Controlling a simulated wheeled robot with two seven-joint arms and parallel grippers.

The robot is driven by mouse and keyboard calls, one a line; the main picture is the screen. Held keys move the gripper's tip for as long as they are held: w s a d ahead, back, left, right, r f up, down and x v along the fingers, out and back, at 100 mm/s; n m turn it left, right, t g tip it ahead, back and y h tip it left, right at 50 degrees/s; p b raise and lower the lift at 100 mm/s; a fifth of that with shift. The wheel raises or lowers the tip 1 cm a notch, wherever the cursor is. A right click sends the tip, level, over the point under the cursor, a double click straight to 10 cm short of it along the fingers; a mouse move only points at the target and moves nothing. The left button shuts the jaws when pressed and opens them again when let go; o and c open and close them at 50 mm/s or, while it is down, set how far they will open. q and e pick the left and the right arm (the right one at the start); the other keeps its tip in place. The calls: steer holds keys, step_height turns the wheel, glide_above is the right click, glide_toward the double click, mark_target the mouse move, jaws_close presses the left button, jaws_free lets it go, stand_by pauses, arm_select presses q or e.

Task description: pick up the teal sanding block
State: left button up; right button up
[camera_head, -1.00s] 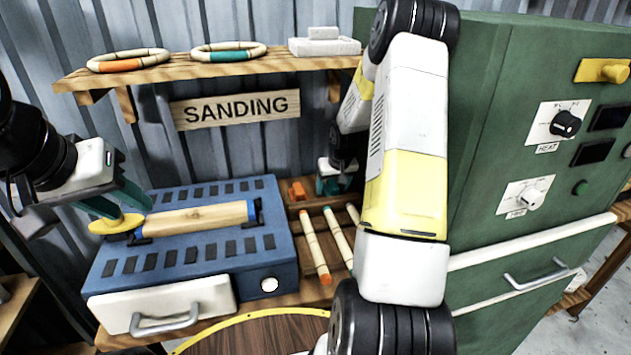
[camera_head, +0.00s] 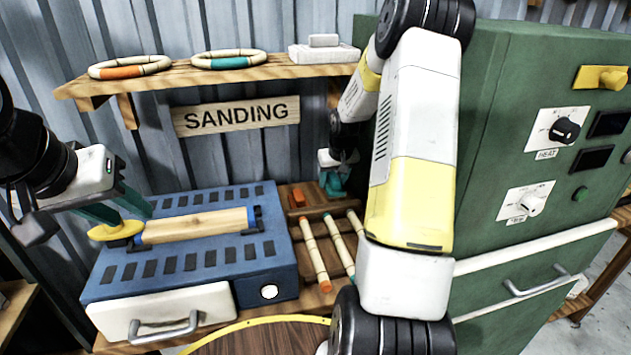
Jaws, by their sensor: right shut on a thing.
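My right gripper (camera_head: 333,182) is above the back of the small wooden rack, right of an orange block (camera_head: 297,197). It is shut on the teal sanding block, which I can hardly tell apart from the teal fingers at this size. My right arm hides part of this area.
The blue machine (camera_head: 190,262) holds a wooden piece (camera_head: 200,225) between its clamps. Several rattan sticks (camera_head: 315,250) lie on the rack. A shelf (camera_head: 190,78) with two rings and a white block (camera_head: 323,50) hangs above. A green cabinet (camera_head: 490,150) stands right.

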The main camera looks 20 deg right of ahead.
steer(key=v, duration=0.2)
steer(key=shift+s+r, duration=0.15)
steer(key=shift+r, duration=0.1)
steer(key=s, duration=1.7)
steer(key=shift+a, duration=0.5)
